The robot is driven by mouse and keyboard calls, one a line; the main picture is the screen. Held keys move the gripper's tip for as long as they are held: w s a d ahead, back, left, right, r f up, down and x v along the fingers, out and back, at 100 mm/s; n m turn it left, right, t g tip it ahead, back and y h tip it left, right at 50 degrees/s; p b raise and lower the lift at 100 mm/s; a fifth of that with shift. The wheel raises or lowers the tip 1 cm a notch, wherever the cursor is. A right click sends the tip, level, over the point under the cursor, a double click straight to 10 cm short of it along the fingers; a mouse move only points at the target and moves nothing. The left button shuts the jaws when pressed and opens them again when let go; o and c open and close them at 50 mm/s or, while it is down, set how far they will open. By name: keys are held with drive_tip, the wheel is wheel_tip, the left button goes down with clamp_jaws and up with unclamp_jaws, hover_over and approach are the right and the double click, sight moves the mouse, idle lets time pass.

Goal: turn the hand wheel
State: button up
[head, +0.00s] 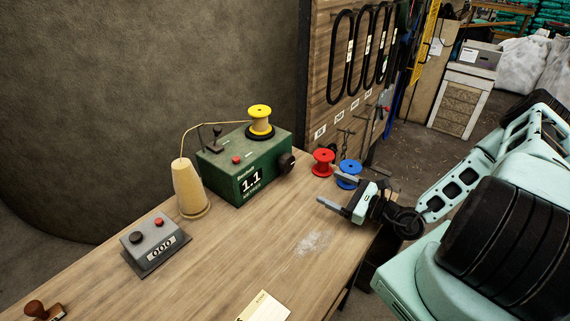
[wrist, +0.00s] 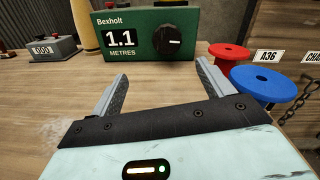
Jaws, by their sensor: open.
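The green winding machine (head: 246,164) stands on the bench; its display reads 1.1 metres. A round black knob (head: 287,162), which looks like the hand wheel, sits on its front, right of the display. In the wrist view the knob (wrist: 169,40) faces me with a white mark on it. My gripper (head: 327,187) is open and empty, a short way in front of the machine. In the wrist view its two fingers (wrist: 162,72) point towards the machine, with the knob beyond the gap between them. Nothing touches the knob.
A yellow spool (head: 260,120) sits on top, its thread running to a tan cone (head: 190,188). A red spool (head: 323,161) and a blue spool (head: 348,174) stand close to my gripper's right. A grey counter box (head: 154,242) is at left. The front bench is mostly clear.

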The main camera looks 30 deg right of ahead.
sight(289, 166)
drive_tip(key=shift+d+f+m+h, duration=0.25)
drive_tip(key=shift+d+m+h, duration=0.1)
drive_tip(key=shift+m+h, duration=0.05)
drive_tip(key=shift+w, duration=0.2)
drive_tip(key=p+x, duration=0.4)
drive_tip(key=x, duration=1.3)
drive_tip(key=shift+r, duration=0.15)
drive_tip(key=c, duration=1)
drive_tip(key=shift+m+p, duration=0.3)
drive_tip(key=shift+p, duration=0.05)
